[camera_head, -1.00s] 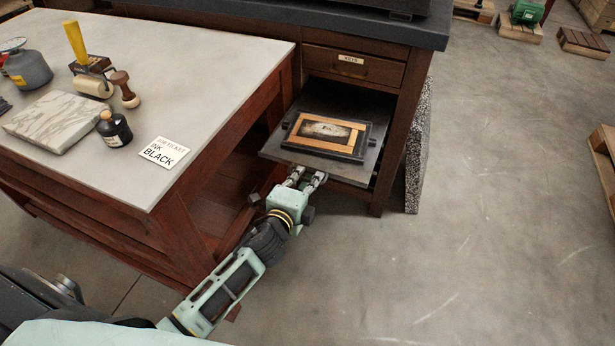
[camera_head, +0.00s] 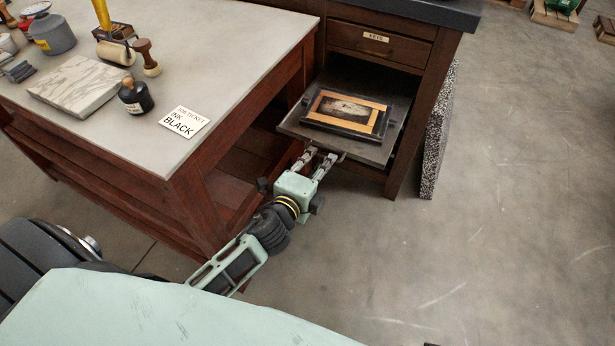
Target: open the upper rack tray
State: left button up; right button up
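The upper rack tray (camera_head: 368,151) is a dark flat shelf pulled partly out of the wooden cabinet, below the drawer labelled KEYS. A printing block in a light wooden frame (camera_head: 345,108) lies flat on it. My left gripper (camera_head: 324,155) is at the tray's front edge, with its two fingers spread apart. Nothing shows between the fingers. I cannot tell whether the tips touch the tray, and any handle there is hidden. My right gripper is not in view.
A grey-topped table (camera_head: 230,80) with red-brown legs stands close left of the tray. It carries a stone slab (camera_head: 80,84), an ink bottle (camera_head: 135,96) and a job ticket (camera_head: 184,121). A speckled slab (camera_head: 437,130) leans by the cabinet's right side.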

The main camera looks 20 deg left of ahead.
pick_arm(q)
jog(key=v, duration=0.8)
jog(key=s+a+f+n+g+y, duration=0.1)
jog(key=s+a+f+n+g, duration=0.25)
jog(key=f, duration=0.55)
jog(key=s+f+n+g+y, duration=0.1)
jog(key=s+f+n+g, duration=0.25)
jog(key=f+n, duration=0.35)
jog(key=s+d+f+n+g+h, duration=0.1)
jog(key=s+d+f+n+g, duration=0.15)
jog(key=s+f, duration=0.45)
jog(key=s+d+f+n+g, duration=0.1)
jog(key=s+f+n+g, duration=0.25)
jog(key=s+f, duration=0.25)
jog(key=s+a+f+p, duration=0.1)
jog(key=s+p, duration=0.7)
jog(key=s, duration=0.1)
jog(key=s+a+f+g+p, duration=0.1)
jog(key=s+a+p, duration=0.1)
jog(key=s+p, duration=0.6)
jog(key=shift+s+f+g+p, duration=0.3)
jog(key=shift+s+f+p, duration=0.05)
jog(key=shift+s, duration=0.75)
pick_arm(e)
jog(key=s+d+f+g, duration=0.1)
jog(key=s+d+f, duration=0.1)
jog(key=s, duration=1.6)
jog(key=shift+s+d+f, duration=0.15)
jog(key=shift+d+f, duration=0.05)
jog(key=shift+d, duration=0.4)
